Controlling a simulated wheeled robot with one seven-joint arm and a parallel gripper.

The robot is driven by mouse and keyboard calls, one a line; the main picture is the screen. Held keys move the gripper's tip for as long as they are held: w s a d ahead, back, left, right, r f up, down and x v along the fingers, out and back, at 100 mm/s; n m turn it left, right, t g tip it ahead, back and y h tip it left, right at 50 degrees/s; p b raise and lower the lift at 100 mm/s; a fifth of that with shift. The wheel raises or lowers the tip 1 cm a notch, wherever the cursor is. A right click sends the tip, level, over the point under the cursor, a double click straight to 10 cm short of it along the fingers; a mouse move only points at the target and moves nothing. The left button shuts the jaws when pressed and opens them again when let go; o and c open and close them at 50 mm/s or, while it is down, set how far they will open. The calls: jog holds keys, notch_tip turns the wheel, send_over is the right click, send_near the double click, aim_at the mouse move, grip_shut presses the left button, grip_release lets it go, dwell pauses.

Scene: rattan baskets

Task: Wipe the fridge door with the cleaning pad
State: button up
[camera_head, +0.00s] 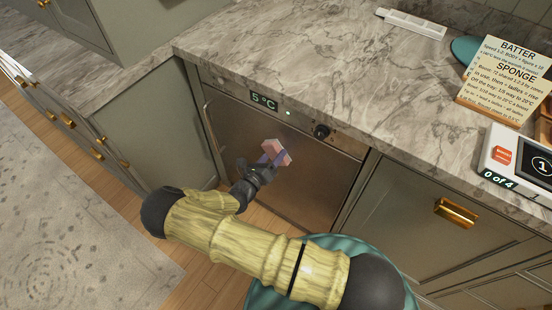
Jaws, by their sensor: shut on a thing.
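The fridge door (310,190) is a brownish metal panel under the marble counter. A "5°C" display (264,100), a small lit light and a black knob (321,131) sit on the strip above it. My gripper (267,160) is in front of the upper middle of the door and is shut on the cleaning pad (277,151), a small pink block. The pad is close to the door face; I cannot tell whether it touches. My forearm hides the lower part of the door.
The counter (300,50) overhangs the door and holds a recipe card (508,80), a white counter device (518,160) and a white strip (411,23). A drawer with a gold handle (456,213) is at the right.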

jog(key=shift+w+a+b, duration=0.4)
jog(key=shift+w+a, duration=0.3)
jog(key=shift+a, duration=0.1)
jog(key=shift+w+a+r, duration=0.1)
jog(key=shift+w+a, duration=0.1)
jog(key=shift+s+a, duration=0.1)
jog(key=shift+p+v, duration=0.5)
jog(key=shift+v, duration=2.35)
jog(key=shift+s, duration=0.1)
jog(key=shift+v, duration=1.45)
